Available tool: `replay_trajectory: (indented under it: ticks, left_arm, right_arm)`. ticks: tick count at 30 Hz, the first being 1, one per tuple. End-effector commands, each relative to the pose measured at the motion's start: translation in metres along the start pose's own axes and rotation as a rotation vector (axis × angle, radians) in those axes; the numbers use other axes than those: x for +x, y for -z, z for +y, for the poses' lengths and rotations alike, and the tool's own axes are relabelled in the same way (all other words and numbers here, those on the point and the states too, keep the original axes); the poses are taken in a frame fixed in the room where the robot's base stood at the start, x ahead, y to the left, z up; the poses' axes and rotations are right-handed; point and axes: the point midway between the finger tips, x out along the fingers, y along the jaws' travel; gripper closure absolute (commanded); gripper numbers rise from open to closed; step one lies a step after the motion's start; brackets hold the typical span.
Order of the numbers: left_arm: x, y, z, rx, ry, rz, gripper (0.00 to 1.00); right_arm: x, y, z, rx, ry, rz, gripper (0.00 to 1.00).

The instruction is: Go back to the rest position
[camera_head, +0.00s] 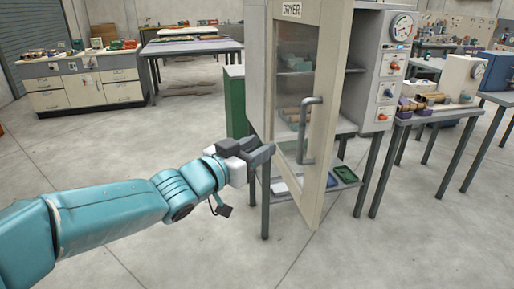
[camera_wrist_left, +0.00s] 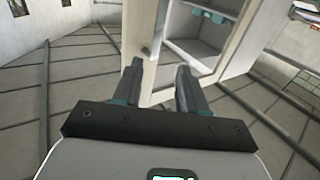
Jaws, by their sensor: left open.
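My left gripper (camera_head: 262,155) reaches in from the left in the head view, at the end of my teal arm. It is beside the near edge of the open dryer door (camera_head: 312,60). In the left wrist view the two fingers (camera_wrist_left: 159,85) stand apart with nothing held between them. The door and the dryer's opening show just beyond the fingertips. Whether a finger touches the door cannot be told. The door's grey handle (camera_head: 306,130) is to the right of the gripper. My right gripper does not show.
The dryer cabinet (camera_head: 372,65) has a gauge and several knobs and stands on a legged table. A green tray (camera_head: 344,174) lies on its lower shelf. Workbenches stand behind at left and right. The floor (camera_head: 200,250) in front is clear.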

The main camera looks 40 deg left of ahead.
Motion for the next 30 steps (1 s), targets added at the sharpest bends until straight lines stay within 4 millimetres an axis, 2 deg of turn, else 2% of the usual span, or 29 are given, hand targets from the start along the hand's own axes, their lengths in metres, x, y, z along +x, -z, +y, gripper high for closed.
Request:
replay_trajectory:
  ticks: [9, 11, 13, 14, 17, 18, 19, 21, 23, 24, 26, 27, 29, 30]
  left_arm:
    - [0.002, 0.005, 0.002, -0.001, -0.006, 0.0, 0.58]
    - [0.011, -0.004, 0.009, -0.015, -0.027, -0.03, 0.58]
    - [0.029, -0.029, 0.021, -0.045, -0.066, -0.095, 0.58]
    - [0.036, -0.045, 0.029, -0.063, -0.088, -0.134, 0.58]
    - [0.056, -0.114, 0.063, -0.168, -0.153, -0.298, 0.58]
    - [0.059, -0.145, 0.079, -0.22, -0.17, -0.372, 0.58]
    - [0.059, -0.167, 0.09, -0.255, -0.179, -0.427, 0.58]
    - [0.052, -0.22, 0.117, -0.329, -0.193, -0.563, 0.58]
    - [0.037, -0.263, 0.141, -0.384, -0.198, -0.684, 0.58]
    - [0.024, -0.291, 0.157, -0.415, -0.197, -0.768, 0.58]
    - [-0.002, -0.329, 0.179, -0.456, -0.191, -0.895, 0.58]
    - [-0.022, -0.353, 0.193, -0.477, -0.185, -0.982, 0.58]
    - [-0.056, -0.384, 0.212, -0.501, -0.17, -1.111, 0.58]
    - [-0.079, -0.401, 0.222, -0.511, -0.158, -1.191, 0.58]
  right_arm:
    - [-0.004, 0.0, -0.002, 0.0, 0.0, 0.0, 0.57]
    - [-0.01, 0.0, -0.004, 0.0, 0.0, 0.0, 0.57]
    - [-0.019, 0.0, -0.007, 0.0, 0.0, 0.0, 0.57]
    - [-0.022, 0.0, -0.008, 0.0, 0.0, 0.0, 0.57]
    - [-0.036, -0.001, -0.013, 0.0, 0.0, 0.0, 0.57]
    - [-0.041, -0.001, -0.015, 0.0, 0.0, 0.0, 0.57]
    - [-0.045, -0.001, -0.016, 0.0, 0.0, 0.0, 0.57]
    - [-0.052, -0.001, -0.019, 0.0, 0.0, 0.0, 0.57]
    - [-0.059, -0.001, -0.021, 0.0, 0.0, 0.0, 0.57]
    - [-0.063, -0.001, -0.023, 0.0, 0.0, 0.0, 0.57]
    - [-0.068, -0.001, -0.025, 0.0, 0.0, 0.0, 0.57]
    - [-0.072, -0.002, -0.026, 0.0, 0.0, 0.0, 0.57]
    - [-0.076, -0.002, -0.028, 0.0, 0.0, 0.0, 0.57]
    - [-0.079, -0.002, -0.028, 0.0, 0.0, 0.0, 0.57]
